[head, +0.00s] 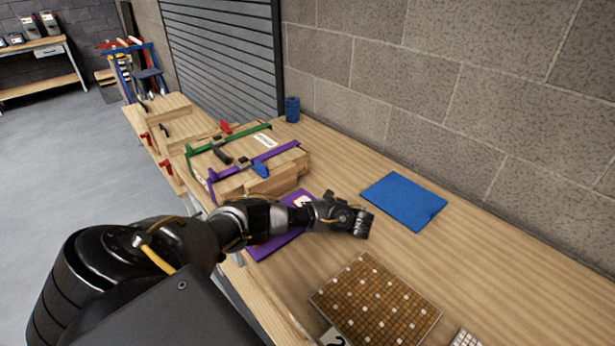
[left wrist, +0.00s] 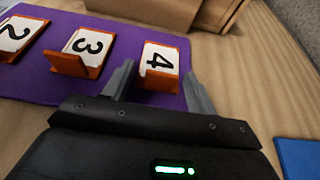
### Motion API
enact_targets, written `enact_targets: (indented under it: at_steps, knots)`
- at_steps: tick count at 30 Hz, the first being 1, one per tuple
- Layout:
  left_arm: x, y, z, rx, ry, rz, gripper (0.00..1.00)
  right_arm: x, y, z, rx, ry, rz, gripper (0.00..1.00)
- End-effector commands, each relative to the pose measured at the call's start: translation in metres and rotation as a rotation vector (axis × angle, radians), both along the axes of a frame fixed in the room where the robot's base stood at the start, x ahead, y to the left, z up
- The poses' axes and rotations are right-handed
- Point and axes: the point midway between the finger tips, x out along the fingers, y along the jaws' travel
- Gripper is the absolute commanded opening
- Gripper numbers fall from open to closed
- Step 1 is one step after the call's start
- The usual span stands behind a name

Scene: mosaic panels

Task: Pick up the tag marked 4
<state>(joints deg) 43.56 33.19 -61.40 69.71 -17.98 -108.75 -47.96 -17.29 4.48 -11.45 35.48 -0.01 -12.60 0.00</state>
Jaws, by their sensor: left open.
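The tag marked 4 (left wrist: 160,58) is a white card with a black numeral in an orange holder. It stands on the purple mat (left wrist: 40,88) in the left wrist view. My left gripper (left wrist: 158,82) is open, with one finger on each side of the tag's near part; I cannot tell whether they touch it. In the head view my left gripper (head: 362,222) is over the table by the purple mat (head: 268,246), and my arm hides most of the mat. Tags marked 3 (left wrist: 88,46) and 2 (left wrist: 18,36) stand to the left. My right gripper is not in view.
A blue mat (head: 404,200) lies to the right of my gripper. A brown tile panel (head: 375,300) with white tiles is nearer, with a numbered card (head: 333,338) at its edge. Clamped wooden boxes (head: 262,172) and a blue cup (head: 292,108) stand farther back.

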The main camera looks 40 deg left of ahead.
Motion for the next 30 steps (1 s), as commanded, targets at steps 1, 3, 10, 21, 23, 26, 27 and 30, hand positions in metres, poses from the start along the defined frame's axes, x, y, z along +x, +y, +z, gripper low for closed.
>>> enact_targets:
  at_steps: [1, 3, 10, 21, 23, 26, 27, 30]
  knots:
    - [0.000, 0.000, 0.000, 0.000, 0.000, 0.000, 0.57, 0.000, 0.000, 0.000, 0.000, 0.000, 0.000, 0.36]
    - [0.000, 0.000, 0.000, 0.000, 0.000, 0.000, 0.57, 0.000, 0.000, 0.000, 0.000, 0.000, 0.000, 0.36]
    - [0.000, 0.000, -0.001, 0.000, 0.000, 0.000, 0.32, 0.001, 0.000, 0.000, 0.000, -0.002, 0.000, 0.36]
    - [0.000, 0.000, 0.001, 0.000, 0.000, 0.000, 0.17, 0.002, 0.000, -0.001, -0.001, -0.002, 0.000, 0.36]
    - [0.000, 0.000, 0.006, 0.000, -0.001, 0.001, 0.17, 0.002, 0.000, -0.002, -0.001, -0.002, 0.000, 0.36]
    - [0.000, 0.000, 0.020, 0.000, -0.001, -0.001, 0.17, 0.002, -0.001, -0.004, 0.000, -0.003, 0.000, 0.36]
    - [0.000, 0.001, 0.028, 0.000, -0.004, 0.001, 0.17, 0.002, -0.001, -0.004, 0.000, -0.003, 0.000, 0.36]
    - [0.000, 0.000, 0.052, 0.000, -0.003, 0.000, 0.17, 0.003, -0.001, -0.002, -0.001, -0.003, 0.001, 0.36]
